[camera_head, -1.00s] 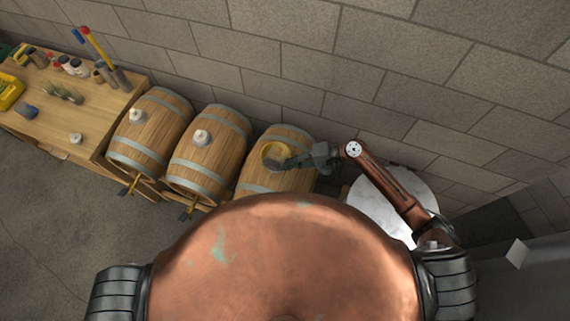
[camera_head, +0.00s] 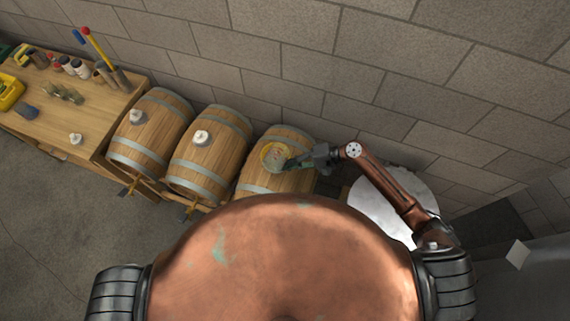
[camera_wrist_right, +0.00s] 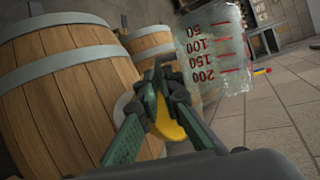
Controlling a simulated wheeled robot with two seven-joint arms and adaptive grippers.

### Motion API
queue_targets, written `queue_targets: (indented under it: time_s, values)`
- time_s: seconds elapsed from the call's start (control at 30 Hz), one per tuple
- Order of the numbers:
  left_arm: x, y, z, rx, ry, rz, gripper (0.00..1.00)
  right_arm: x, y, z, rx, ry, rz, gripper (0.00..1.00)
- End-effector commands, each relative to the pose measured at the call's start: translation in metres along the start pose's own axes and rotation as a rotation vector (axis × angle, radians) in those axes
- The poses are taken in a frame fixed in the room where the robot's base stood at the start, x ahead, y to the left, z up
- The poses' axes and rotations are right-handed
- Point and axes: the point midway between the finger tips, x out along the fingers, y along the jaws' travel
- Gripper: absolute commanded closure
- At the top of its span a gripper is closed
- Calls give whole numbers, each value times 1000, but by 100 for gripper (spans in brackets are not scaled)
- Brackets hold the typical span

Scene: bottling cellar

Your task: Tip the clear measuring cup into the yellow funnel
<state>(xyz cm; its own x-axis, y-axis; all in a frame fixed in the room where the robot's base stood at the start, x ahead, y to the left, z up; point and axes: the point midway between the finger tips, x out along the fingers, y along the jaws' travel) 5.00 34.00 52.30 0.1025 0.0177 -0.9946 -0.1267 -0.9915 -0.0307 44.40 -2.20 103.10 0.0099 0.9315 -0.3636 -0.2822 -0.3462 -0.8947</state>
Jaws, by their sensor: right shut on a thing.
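The clear measuring cup (camera_head: 279,156) with red marks is over the yellow funnel (camera_head: 265,152) on the right-hand barrel. In the right wrist view the cup (camera_wrist_right: 215,52) has its low marks at the top and its high marks below, so it is tipped well over with its mouth downward. My right gripper (camera_head: 296,160) is shut on the cup; its fingertips show in the wrist view (camera_wrist_right: 163,88), though the exact grip is hard to see. The funnel (camera_wrist_right: 170,126) shows partly behind the fingers. Any contents are not visible. My left gripper is out of view.
The right-hand barrel (camera_head: 262,182) stands beside the middle barrel (camera_head: 205,160) and the left barrel (camera_head: 150,135), which carry white fittings. A wooden bench (camera_head: 75,120) with bottles is at left. A block wall is close behind. A round pale top (camera_head: 385,212) is under my right arm.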

Motion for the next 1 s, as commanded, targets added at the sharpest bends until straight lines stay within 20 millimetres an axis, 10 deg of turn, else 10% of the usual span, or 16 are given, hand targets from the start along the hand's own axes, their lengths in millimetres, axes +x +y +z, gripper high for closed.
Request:
queue_targets:
  time_s: [1.0]
  values:
    - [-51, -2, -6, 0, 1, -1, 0, -4, -11, 4, -260, 140, 119, 100]
